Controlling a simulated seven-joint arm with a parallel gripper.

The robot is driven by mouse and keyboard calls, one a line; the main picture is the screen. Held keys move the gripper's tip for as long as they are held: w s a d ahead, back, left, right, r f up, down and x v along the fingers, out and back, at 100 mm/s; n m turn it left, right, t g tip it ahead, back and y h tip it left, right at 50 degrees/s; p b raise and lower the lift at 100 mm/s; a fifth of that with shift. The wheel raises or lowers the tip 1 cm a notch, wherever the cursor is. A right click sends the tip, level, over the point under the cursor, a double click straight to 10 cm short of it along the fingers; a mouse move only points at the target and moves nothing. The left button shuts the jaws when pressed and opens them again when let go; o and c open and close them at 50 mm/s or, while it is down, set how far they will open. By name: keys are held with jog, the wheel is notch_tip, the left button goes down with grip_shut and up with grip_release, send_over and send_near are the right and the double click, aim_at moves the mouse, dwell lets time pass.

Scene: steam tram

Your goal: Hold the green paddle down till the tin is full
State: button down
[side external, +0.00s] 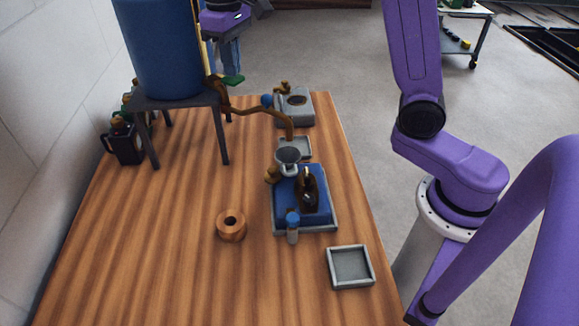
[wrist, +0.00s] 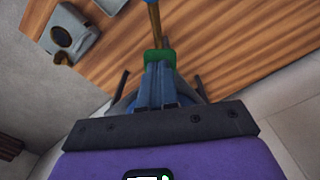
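The green paddle (side external: 233,79) sits on the tap at the blue drum's (side external: 160,50) lower right. It also shows just beyond my fingertips in the wrist view (wrist: 158,57). My gripper (side external: 230,66) is above the paddle, pointing down, with its blue fingers together and nothing seen between them. In the wrist view the fingertips (wrist: 160,68) overlap the paddle; I cannot tell whether they touch it. A brown pipe (side external: 250,110) runs from the tap to a spout end above a small square grey tin (side external: 301,146). The tin's fill level and any flow cannot be made out.
A dark stand (side external: 224,140) carries the drum. A blue and grey engine model (side external: 285,212) with a funnel stands before the tin. A grey block (side external: 296,108) is behind it. A copper ring (side external: 231,226) and square tray (side external: 350,267) lie in front. The left front table is clear.

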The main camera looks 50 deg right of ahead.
jog(key=shift+f, duration=1.35)
jog(key=shift+r, duration=0.15)
dwell(3.3)
jog(key=shift+r, duration=1.75)
jog(key=shift+r, duration=3)
